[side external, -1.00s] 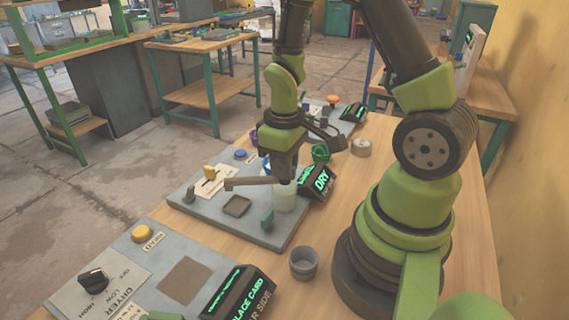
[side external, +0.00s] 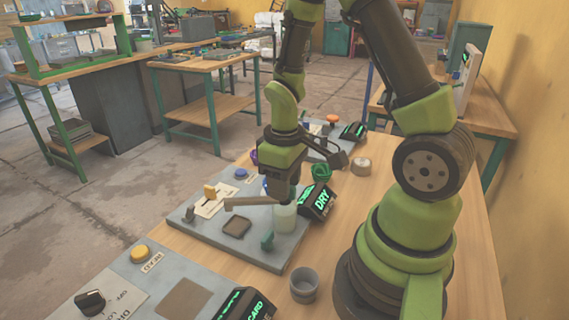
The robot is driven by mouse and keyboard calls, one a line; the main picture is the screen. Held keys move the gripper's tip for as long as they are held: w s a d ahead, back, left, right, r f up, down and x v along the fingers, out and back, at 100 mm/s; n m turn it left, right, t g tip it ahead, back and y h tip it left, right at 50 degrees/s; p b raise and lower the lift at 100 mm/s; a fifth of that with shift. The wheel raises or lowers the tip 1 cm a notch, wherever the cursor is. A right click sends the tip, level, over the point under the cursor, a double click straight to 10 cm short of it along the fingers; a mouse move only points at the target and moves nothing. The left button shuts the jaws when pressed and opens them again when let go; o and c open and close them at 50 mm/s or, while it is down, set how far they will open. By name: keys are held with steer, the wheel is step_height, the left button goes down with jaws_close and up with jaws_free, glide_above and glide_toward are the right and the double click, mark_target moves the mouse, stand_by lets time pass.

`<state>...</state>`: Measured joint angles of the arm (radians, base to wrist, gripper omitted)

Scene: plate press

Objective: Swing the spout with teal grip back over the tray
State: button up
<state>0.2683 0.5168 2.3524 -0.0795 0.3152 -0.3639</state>
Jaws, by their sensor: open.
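The spout (side external: 250,202) is a grey-brown bar pointing left from beside a pale, whitish cylinder (side external: 284,218). The small dark square tray (side external: 236,227) lies on the grey plate, in front of and below the spout's outer end in this view. A teal upright grip (side external: 267,242) shows at the plate's front right; I cannot tell whether it joins the spout. My gripper (side external: 283,196) points down, open, at the top of the cylinder and the spout's right end. Its fingers hide that end, and contact cannot be made out.
A black box with green "DRY" letters (side external: 318,201) stands close right of the cylinder. An orange-yellow block (side external: 210,191) and a grey knob (side external: 189,214) are on the plate's left. A grey cup (side external: 304,285) stands in front on the wooden bench. Another panel lies front left.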

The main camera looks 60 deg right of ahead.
step_height(320, 180, up, 9)
steer(key=shift+r, duration=0.1)
stand_by(0.3)
